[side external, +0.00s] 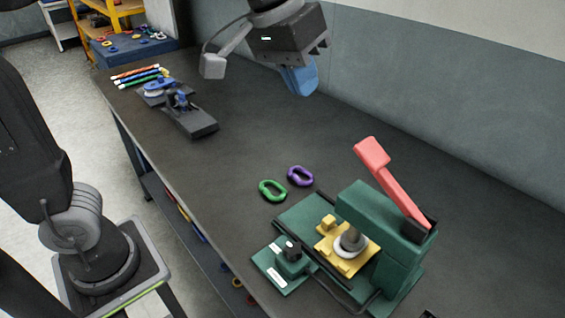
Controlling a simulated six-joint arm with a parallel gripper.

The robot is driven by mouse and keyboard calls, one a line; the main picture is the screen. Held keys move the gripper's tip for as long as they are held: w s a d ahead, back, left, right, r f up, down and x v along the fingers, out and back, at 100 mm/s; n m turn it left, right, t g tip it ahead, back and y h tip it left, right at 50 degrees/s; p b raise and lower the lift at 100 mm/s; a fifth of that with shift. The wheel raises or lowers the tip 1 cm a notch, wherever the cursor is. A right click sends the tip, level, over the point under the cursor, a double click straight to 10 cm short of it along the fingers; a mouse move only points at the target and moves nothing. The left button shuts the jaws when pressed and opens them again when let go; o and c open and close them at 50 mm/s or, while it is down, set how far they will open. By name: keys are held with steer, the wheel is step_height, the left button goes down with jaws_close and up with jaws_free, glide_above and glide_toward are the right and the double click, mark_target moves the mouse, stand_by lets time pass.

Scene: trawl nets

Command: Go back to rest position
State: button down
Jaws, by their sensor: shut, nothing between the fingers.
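My gripper (303,92) hangs above the far side of the dark workbench (235,165), near the top middle of the side view. Its blue fingers are together with nothing between them, clear of the objects on the bench. A dark housing and a grey side-mounted part sit above the fingers.
A green press (375,225) with a raised red lever (390,180) stands at the front right, with a yellow fixture (330,254). Green (272,190) and purple (301,176) links lie beside it. A black fixture (190,122) and coloured rods (140,77) are at the left.

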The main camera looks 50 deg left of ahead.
steer(key=s+a+f+t+y, duration=0.1)
steer(key=s+a+f+y, duration=0.1)
steer(key=s+a+f, duration=0.9)
steer(key=s+a, duration=0.1)
steer(key=s, duration=0.1)
steer(key=shift+s+f+m+t, duration=0.3)
steer(key=shift+s+m, duration=0.05)
steer(key=shift+m, duration=0.05)
stand_by(1.0)
